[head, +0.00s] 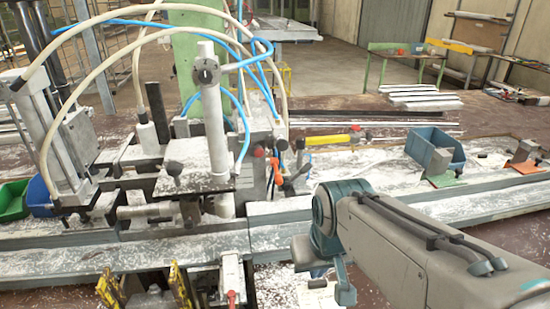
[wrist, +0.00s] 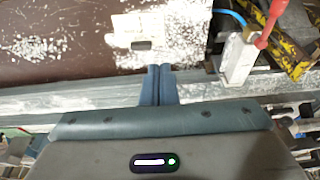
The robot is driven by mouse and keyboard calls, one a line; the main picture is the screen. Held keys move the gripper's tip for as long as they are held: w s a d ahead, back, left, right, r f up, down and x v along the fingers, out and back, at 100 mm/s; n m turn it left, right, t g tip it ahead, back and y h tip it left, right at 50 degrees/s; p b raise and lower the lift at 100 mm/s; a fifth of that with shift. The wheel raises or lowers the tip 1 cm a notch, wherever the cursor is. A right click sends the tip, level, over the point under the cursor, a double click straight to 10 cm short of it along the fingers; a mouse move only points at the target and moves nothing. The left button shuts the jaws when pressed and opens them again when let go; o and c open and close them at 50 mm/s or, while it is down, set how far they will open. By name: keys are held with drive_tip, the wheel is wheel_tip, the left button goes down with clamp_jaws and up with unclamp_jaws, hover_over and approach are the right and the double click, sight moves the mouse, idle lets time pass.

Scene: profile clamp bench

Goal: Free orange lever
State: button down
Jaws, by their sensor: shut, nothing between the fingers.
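An orange lever (head: 276,172) sticks up at the right side of the clamp machine in the head view, close to a red knob (head: 258,152). My gripper (wrist: 161,72) is shut and empty in the wrist view, its two fingers together. In the head view my arm comes in from the right, and its end is low, in front of the bench and apart from the orange lever. The fingertips cannot be made out there. The wrist view does not clearly show the orange lever. It shows a red handle (wrist: 272,22) on a white block (wrist: 238,60), right of the fingers.
The white-dusted bench rail (head: 130,258) runs across the front. Hoses arch over the machine (head: 205,172). A yellow cylinder (head: 325,139) lies behind the lever. A blue bin (head: 435,148) stands to the right. Yellow-black parts (head: 110,291) are at the lower left.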

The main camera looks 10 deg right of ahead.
sight(280, 176)
drive_tip(key=w+d+r+y+p, duration=0.1)
drive_tip(key=w+r, duration=0.8)
drive_tip(key=w, duration=0.2)
drive_tip(key=w+d+r+t+y+p, duration=0.1)
drive_tip(key=w+r+p, duration=0.1)
drive_tip(key=w+r, duration=0.7)
drive_tip(key=shift+w+d+n, duration=0.3)
drive_tip(key=shift+w+d, duration=0.1)
drive_tip(key=shift+w, duration=0.85)
drive_tip(key=x, duration=0.4)
drive_tip(key=a+p+x, duration=0.1)
drive_tip(key=x, duration=0.4)
drive_tip(key=p+x, duration=0.1)
drive_tip(key=x, duration=0.3)
drive_tip(key=shift+s+a+f, duration=0.15)
drive_tip(key=shift+a+f, duration=0.05)
drive_tip(key=shift+f, duration=0.1)
drive_tip(key=shift+d+f, duration=0.1)
drive_tip(key=shift+f, duration=0.05)
drive_tip(key=shift+s+f+t+b, duration=0.1)
drive_tip(key=shift+t+b, duration=0.2)
drive_tip(key=shift+b, duration=0.65)
